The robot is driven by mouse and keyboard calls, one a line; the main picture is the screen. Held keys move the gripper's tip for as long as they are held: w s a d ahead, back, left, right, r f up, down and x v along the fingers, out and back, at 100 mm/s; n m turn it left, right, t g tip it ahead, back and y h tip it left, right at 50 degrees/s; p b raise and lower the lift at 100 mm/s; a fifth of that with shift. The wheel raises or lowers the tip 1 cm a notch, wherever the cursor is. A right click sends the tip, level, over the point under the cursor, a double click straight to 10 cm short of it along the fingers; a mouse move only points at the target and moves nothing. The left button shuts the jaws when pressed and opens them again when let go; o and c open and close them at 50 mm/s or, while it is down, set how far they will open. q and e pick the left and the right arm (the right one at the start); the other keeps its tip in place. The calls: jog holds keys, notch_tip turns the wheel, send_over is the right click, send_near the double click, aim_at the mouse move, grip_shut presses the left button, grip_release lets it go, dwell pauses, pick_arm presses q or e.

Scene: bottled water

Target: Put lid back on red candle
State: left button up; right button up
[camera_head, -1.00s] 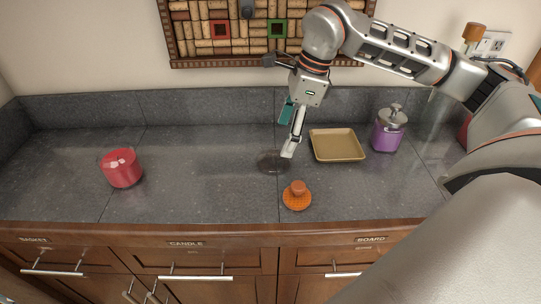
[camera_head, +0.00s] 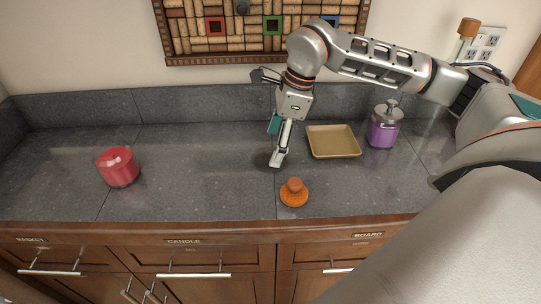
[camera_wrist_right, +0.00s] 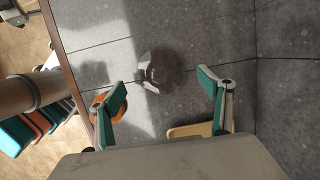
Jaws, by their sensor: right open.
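The red candle (camera_head: 118,167) stands open on the left part of the counter, with pale wick spots on top. A round, glassy grey lid-like disc (camera_wrist_right: 161,72) lies on the counter in the right wrist view, between and beyond my finger tips. In the head view it is a dark patch (camera_head: 264,160), partly hidden by my gripper. My right gripper (camera_head: 277,163) points down just above or beside the disc; the exact gap is unclear. In the right wrist view it (camera_wrist_right: 164,80) is open and empty.
An orange knobbed piece (camera_head: 294,195) sits near the front edge. A tan square tray (camera_head: 333,142) and a purple lidded jar (camera_head: 383,132) stand to the right. The grey counter (camera_head: 200,155) between the red candle and my gripper is clear.

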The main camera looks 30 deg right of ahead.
aim_at(271, 148)
jog(key=x, duration=0.3)
jog(key=shift+w+a+f, duration=0.1)
jog(key=shift+w+a, duration=0.05)
pick_arm(q)
jog(key=shift+s, duration=0.1)
pick_arm(e)
jog(key=shift+c, duration=0.5)
jog(key=c, duration=1)
pick_arm(q)
jog(key=shift+r+p, duration=0.65)
jog(key=shift+r, duration=0.05)
pick_arm(e)
notch_tip(271, 148, up, 20)
jog(key=shift+r, duration=0.1)
pick_arm(q)
jog(key=o, duration=0.9)
